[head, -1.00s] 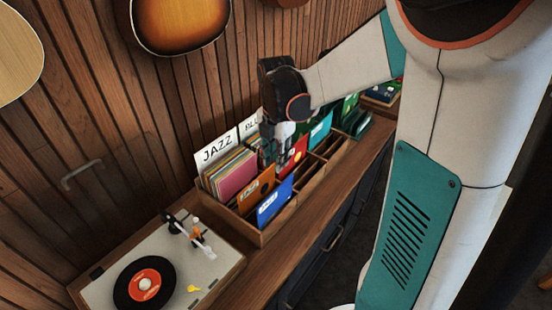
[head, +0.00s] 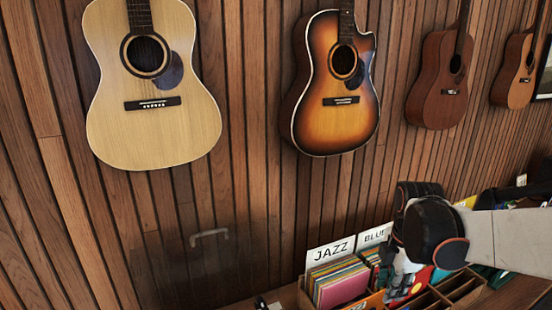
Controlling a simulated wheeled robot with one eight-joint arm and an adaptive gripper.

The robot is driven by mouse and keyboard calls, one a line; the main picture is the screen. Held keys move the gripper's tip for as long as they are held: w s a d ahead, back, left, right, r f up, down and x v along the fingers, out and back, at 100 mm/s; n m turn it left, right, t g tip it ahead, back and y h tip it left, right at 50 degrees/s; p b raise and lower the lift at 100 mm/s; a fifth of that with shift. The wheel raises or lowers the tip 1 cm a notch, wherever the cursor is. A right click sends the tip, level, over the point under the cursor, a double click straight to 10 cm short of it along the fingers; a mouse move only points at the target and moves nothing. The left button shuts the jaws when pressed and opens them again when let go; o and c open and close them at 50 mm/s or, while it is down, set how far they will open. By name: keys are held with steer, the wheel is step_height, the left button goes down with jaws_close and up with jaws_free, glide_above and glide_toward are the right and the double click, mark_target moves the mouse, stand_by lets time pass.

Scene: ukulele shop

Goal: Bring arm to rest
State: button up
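My arm (head: 510,238) reaches in from the right edge of the head view. Its dark wrist (head: 435,232) hangs over the wooden record crate (head: 303,297). My gripper (head: 398,288) points down from the wrist, low in the picture among the record sleeves. Its fingertips are small and partly lost against the sleeves, so I cannot tell whether it is open or shut, or whether it touches a sleeve.
A pale guitar (head: 100,95), a sunburst guitar (head: 320,100) and brown ukuleles (head: 437,95) hang on the slatted wall. A handle (head: 209,234) is fixed to the wall.

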steer(key=s+a+m+t+b, duration=0.3)
steer(key=s+m, duration=0.3)
steer(key=m, duration=0.3)
steer(key=s+a+f+m+t+b, duration=0.1)
steer(key=s+a+m+t+b, duration=0.2)
steer(key=m, duration=0.7)
steer(key=shift+s+a+f+b, duration=0.25)
steer(key=shift+s+a, duration=0.75)
steer(key=shift+s, duration=0.85)
steer(key=shift+f, duration=0.1)
